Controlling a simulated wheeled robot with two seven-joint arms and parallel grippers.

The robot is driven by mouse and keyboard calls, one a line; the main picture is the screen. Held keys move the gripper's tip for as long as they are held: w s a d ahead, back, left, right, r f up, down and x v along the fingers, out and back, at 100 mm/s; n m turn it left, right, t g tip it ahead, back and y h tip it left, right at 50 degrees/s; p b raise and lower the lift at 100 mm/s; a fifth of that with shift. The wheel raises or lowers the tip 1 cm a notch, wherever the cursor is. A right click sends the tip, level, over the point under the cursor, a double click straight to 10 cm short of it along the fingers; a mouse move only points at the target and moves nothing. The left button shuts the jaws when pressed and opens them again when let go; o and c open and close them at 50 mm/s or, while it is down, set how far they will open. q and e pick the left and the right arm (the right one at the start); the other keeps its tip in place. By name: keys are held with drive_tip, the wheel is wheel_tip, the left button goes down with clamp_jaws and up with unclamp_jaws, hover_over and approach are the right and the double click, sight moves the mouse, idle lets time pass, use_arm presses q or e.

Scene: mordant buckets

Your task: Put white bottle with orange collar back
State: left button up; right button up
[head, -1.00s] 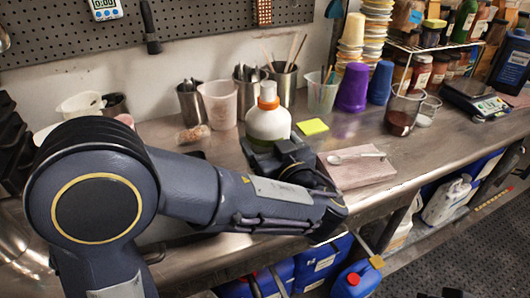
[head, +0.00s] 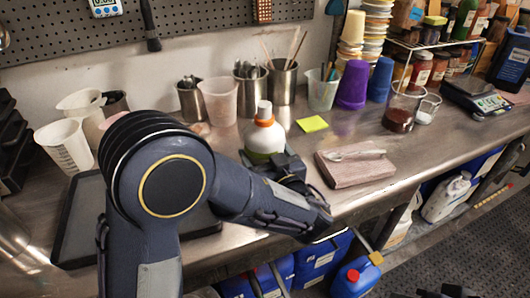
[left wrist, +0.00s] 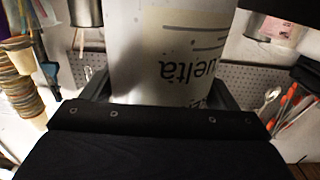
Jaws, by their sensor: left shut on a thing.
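The white bottle with the orange collar (head: 265,137) is in the middle of the head view, over the front part of the steel counter. My left gripper (head: 271,163) is shut on its lower part, and my arm hides its base in the head view. In the left wrist view the bottle (left wrist: 172,55) fills the middle, its printed label upside down, between the two fingers. Whether its base touches the counter cannot be told.
A yellow note (head: 312,124) lies right of the bottle, and a pinkish block with a spoon (head: 355,170) lies further right. A clear beaker (head: 219,101) and metal cups (head: 283,82) stand behind. A dark tray (head: 75,225) and white jugs (head: 65,146) are at left.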

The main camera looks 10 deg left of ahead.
use_arm(q)
drive_tip(key=shift+f, duration=0.15)
drive_tip(key=o, duration=1.4)
drive_tip(key=shift+c, duration=0.2)
drive_tip(key=shift+r, duration=0.25)
drive_tip(key=b+v, duration=0.2)
drive_tip(key=v, duration=1)
drive_tip(key=shift+b, duration=0.35)
